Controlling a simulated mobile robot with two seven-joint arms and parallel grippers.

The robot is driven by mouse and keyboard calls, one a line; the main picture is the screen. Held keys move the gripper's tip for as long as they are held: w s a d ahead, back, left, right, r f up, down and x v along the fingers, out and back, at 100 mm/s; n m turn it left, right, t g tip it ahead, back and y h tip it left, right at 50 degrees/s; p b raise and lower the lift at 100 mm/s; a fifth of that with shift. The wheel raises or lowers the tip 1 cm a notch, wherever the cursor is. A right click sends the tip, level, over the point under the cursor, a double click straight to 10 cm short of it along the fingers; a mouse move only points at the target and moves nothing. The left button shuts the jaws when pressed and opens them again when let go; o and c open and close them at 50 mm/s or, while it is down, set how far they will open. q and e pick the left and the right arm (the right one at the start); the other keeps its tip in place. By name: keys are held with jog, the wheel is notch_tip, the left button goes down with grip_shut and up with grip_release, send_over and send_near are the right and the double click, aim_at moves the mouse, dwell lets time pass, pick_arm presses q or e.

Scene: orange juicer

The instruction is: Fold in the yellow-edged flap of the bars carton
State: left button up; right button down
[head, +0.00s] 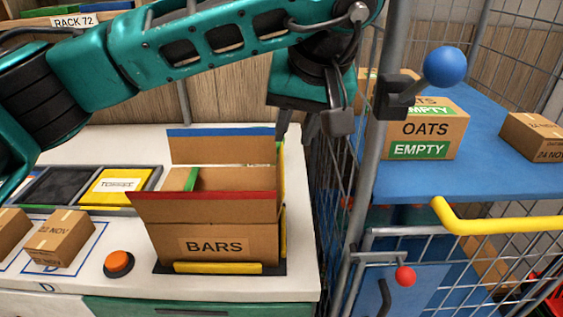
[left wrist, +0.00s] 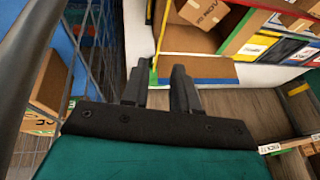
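The bars carton (head: 215,246) stands open on the white worktop. Its red-edged front flap (head: 205,204) and blue-edged rear flap (head: 220,148) stand up. A green edge (head: 191,180) shows inside at the left. The yellow-edged flap (head: 282,165) shows as a thin upright strip at the right side. In the left wrist view, a thin yellow edge (left wrist: 153,77) shows just beyond the fingers, and the blue-edged flap (left wrist: 207,80) lies to the right. My left gripper (head: 311,125) is above and right of the carton's rear right corner, fingers apart and empty. My right gripper is out of view.
A wire cage (head: 343,180) stands close to the carton's right, with a blue shelf (head: 440,182) holding an oats carton (head: 420,135). An orange button (head: 118,263) and a small box (head: 60,238) are at the left of the worktop.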

aim_at(283, 166)
pick_arm(q)
jog(key=x, duration=1.1)
jog(key=shift+f+p, duration=0.4)
jog(key=shift+f, duration=0.05)
jog(key=shift+c, duration=0.4)
grip_shut()
